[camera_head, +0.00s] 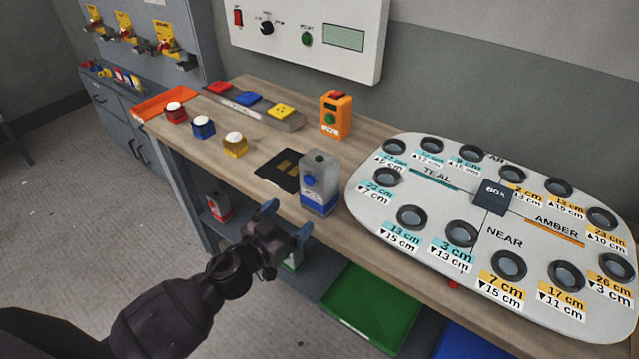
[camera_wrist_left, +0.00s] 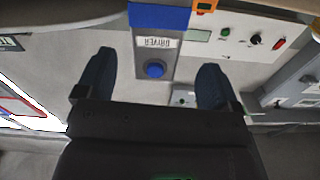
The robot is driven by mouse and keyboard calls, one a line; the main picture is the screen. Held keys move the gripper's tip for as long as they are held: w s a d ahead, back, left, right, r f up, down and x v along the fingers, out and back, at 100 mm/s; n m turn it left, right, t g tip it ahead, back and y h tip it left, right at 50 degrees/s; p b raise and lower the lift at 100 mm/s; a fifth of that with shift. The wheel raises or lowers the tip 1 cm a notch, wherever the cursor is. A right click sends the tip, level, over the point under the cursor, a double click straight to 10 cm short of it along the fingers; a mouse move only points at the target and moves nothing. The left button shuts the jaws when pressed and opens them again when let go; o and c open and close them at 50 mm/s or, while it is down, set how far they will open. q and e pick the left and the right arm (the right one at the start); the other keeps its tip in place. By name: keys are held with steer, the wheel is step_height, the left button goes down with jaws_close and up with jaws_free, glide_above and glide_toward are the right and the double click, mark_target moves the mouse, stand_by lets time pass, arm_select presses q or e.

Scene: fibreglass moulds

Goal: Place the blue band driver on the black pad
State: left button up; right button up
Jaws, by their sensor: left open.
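The blue band driver (camera_head: 320,171) is a grey box with a blue button and a blue band at its base. It stands upright on the bench near the front edge, just right of the black pad. The black pad (camera_head: 268,170) lies flat and has tan marks; the driver hides part of its right side. My left gripper (camera_head: 286,220) is open and empty, in front of the driver and apart from it. In the left wrist view the driver (camera_wrist_left: 161,18) appears upside down, between and beyond the two spread fingers. My right gripper is not in view.
An orange device (camera_head: 336,116) stands behind the driver. A large white labelled board (camera_head: 465,222) with round holes lies to the right. Red, blue and yellow blocks (camera_head: 203,126) stand left of the pad. A green tray (camera_head: 371,307) sits below the bench (camera_head: 225,165).

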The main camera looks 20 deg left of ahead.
mark_target(320, 169)
arm_select(q)
steer(key=shift+n, duration=0.5)
steer(key=shift+f+p+x, duration=0.1)
steer(key=shift+p+x, duration=0.1)
steer(key=shift+x, duration=2.5)
steer(key=shift+f+p+x, duration=0.15)
steer(key=shift+p+x, duration=0.05)
steer(key=shift+x, duration=2.5)
steer(key=shift+d, duration=0.1)
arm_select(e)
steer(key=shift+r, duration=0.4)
arm_select(q)
steer(key=c, duration=1)
step_height(320, 169, up, 7)
steer(key=p, duration=0.4)
step_height(320, 169, up, 12)
steer(key=shift+f+p, duration=0.2)
steer(key=shift+p, duration=0.5)
steer(key=shift+r, duration=0.85)
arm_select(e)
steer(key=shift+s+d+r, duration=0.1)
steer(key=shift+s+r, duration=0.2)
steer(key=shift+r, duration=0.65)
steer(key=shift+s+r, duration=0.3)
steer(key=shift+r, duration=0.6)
